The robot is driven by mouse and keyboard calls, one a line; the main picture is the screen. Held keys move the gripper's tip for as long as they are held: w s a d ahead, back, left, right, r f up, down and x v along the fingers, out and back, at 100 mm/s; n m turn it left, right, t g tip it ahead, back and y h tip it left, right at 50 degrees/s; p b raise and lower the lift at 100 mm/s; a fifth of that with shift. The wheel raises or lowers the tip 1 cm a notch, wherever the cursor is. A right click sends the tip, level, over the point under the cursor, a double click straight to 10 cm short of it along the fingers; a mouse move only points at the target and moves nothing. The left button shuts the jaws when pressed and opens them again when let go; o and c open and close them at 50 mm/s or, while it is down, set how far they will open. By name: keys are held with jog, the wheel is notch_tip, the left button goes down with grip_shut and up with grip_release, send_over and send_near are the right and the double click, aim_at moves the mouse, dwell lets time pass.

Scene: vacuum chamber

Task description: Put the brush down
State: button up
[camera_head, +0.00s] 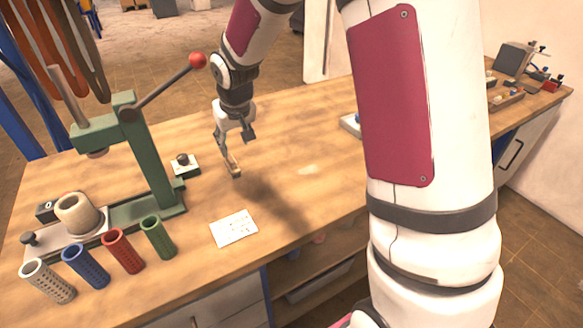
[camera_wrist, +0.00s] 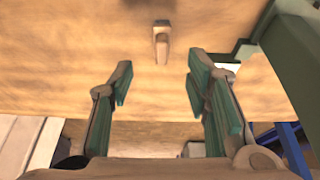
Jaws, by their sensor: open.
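The brush (camera_head: 233,168) appears as a small tan and dark piece on the wooden table, just below my gripper (camera_head: 234,145). In the wrist view, a short tan handle-like piece with a dark top, which I take to be the brush (camera_wrist: 161,42), is beyond the fingertips and roughly centred between them. My gripper (camera_wrist: 158,82) is open, with its green-padded fingers wide apart and nothing between them. The brush looks apart from both fingers. Whether it lies flat or stands tilted is hard to tell.
A green lever press (camera_head: 145,150) with a red knob stands left of my gripper. Several coloured perforated cylinders (camera_head: 122,250) stand at the front left. A white card (camera_head: 234,228) lies in front. A small block (camera_head: 185,165) sits beside the press. The table's middle is mostly clear.

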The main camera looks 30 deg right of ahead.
jog(key=s+r, duration=1.1)
jog(key=s, duration=1)
jog(key=s+r, duration=0.3)
jog(key=s, duration=1)
jog(key=shift+s+r, duration=0.25)
jog(key=shift+s, duration=0.15)
jog(key=shift+d, duration=0.1)
